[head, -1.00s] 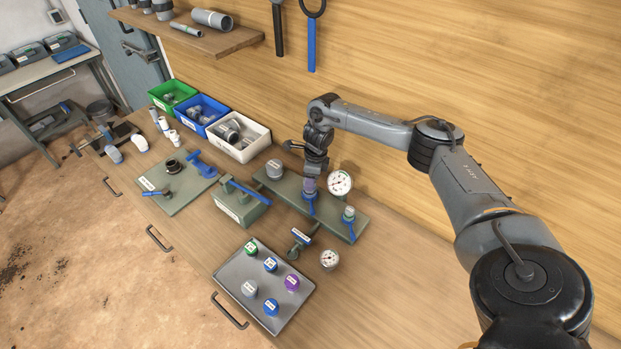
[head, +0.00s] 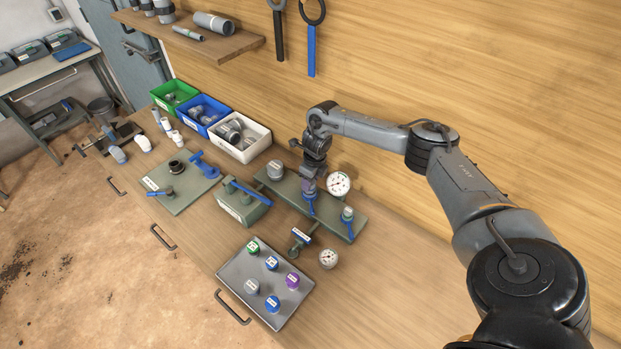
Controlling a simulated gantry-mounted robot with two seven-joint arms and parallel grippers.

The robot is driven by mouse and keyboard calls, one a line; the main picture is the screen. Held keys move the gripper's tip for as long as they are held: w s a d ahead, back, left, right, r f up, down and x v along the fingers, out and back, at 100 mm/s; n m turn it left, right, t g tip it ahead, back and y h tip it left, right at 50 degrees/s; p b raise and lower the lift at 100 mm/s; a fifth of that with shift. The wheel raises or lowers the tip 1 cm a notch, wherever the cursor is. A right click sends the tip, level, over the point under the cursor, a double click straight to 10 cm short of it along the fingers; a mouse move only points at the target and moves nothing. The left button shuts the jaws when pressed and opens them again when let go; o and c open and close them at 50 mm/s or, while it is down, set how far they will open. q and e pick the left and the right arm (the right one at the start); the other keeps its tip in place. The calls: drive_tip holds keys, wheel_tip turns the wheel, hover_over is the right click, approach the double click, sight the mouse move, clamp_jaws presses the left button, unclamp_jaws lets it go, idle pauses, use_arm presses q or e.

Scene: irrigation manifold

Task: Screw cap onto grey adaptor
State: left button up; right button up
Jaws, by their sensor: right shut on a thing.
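My right gripper (head: 308,180) points down over the middle outlet of the green manifold board (head: 327,214). It is shut on a purple piece (head: 308,188) at that outlet, above a blue valve handle. The fingers hide most of this piece, so I cannot tell how it sits on the outlet. A grey round fitting with a pale label (head: 275,169) stands at the board's left end; I cannot tell whether it is the grey adaptor. A grey cap (head: 252,287) lies on the dark tray (head: 240,267) with green, blue and purple caps. My left gripper is not in view.
A gauge (head: 338,184) stands behind the gripper, and a green-topped outlet (head: 347,215) is to its right. Another gauge (head: 328,258) lies in front. White (head: 262,147), blue and green bins stand at the back left. The bench right of the tray is clear.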

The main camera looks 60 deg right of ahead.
drive_tip(key=shift+w+r, duration=0.1)
drive_tip(key=shift+r+m+p, duration=0.1)
drive_tip(key=shift+m+p, duration=0.9)
drive_tip(key=shift+m, duration=0.1)
drive_tip(key=shift+m+h+p, duration=0.3)
drive_tip(key=shift+m+p, duration=0.35)
drive_tip(key=shift+m, duration=0.55)
drive_tip(key=shift+m+p, duration=0.65)
drive_tip(key=shift+m, duration=0.05)
drive_tip(key=shift+w+m+p, duration=0.1)
drive_tip(key=shift+m+p, duration=0.5)
drive_tip(key=shift+m, duration=1)
